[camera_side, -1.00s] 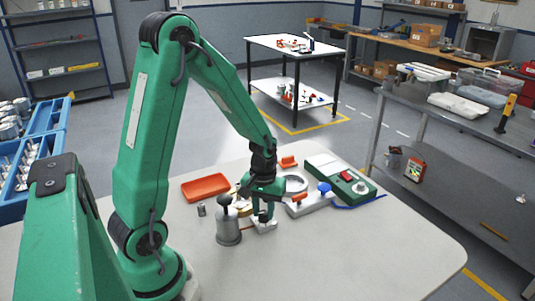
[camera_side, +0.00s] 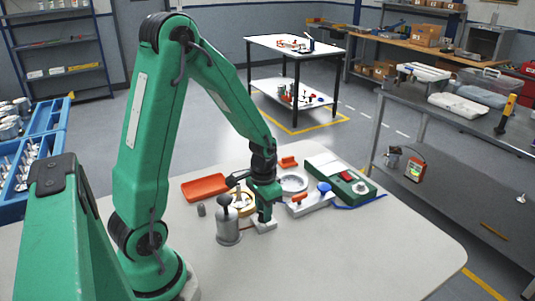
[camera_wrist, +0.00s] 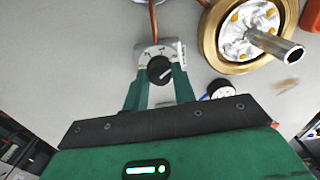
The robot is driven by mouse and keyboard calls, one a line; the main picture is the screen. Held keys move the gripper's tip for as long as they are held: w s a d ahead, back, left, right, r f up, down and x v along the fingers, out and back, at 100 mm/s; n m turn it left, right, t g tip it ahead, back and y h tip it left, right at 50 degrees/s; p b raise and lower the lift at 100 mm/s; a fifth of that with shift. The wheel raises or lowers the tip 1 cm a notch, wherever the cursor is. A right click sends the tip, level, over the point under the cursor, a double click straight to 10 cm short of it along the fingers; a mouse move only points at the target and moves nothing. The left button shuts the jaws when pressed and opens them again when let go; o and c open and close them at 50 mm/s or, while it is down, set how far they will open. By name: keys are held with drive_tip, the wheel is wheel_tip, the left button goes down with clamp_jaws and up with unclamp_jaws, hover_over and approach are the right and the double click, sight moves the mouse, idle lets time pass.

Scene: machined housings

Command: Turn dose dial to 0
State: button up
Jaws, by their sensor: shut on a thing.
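The dose dial (camera_wrist: 159,69) is a round black knob with a white pointer line. It sits on a small pale grey block with marks around it, seen in the wrist view; the block (camera_side: 266,227) also shows in the side view. The pointer slants to the right and slightly up; the numerals are too small to read. My gripper (camera_wrist: 160,76) is shut on the dial, one green finger on each side of it. In the side view my gripper (camera_side: 264,217) hides the knob from above.
A grey cylinder with a black ball top (camera_side: 228,228) stands just left of the block. A brass-rimmed round housing (camera_wrist: 245,35) lies close by. An orange tray (camera_side: 206,188), a white plate with a blue knob (camera_side: 312,199) and a green box (camera_side: 350,188) lie behind. The front right tabletop is clear.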

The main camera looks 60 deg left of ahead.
drive_tip(key=shift+m, duration=0.4)
drive_tip(key=o, duration=1)
drive_tip(key=shift+r, duration=0.15)
drive_tip(key=shift+r, duration=3.8)
drive_tip(key=shift+r, duration=0.1)
